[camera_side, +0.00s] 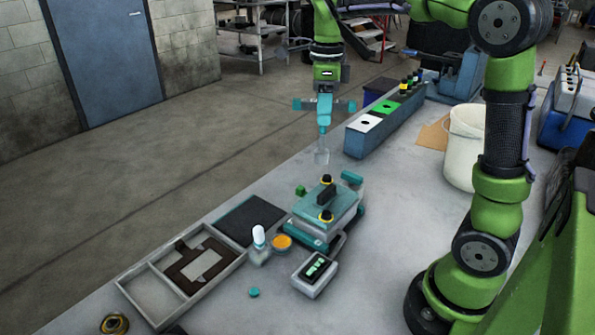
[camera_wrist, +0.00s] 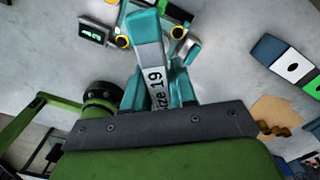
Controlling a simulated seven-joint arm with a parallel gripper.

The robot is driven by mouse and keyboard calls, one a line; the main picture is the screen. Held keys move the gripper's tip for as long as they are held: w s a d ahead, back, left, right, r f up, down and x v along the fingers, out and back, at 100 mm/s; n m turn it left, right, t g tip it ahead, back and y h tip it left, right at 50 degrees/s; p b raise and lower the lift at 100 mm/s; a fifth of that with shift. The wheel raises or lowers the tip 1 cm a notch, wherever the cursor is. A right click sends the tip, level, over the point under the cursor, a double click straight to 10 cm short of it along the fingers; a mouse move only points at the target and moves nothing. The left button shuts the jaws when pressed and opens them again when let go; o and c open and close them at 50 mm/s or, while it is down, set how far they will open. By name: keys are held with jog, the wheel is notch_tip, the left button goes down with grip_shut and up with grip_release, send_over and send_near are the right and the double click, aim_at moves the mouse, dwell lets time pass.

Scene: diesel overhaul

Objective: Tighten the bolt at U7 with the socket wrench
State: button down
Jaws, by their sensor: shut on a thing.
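My gripper (camera_side: 324,104) is shut on the socket wrench (camera_side: 322,128), a teal tool with a grey socket end pointing down. In the wrist view the wrench (camera_wrist: 150,50) stands between the teal fingers, and its label partly reads "ze 19". The wrench hangs above the bench, behind and apart from a teal and grey housing (camera_side: 345,207). The housing carries a black bar and two yellow-ringed black round parts, a rear one (camera_side: 326,180) and a front one (camera_side: 326,216). I cannot read a U7 mark or tell which bolt it is.
A long box (camera_side: 374,141) with white and green panels stands behind right, near a white bucket (camera_side: 464,149). A grey tray (camera_side: 157,312), white-capped bottle (camera_side: 259,238), orange dish (camera_side: 282,243) and small display unit (camera_side: 315,274) lie in front. Bench right of the housing is clear.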

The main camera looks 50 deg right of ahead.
jog(key=d+r+m, duration=0.1)
jog(key=d+m, duration=0.3)
notch_tip(320, 180, down, 7)
jog(key=n, duration=3.3)
jog(key=shift+w, duration=0.35)
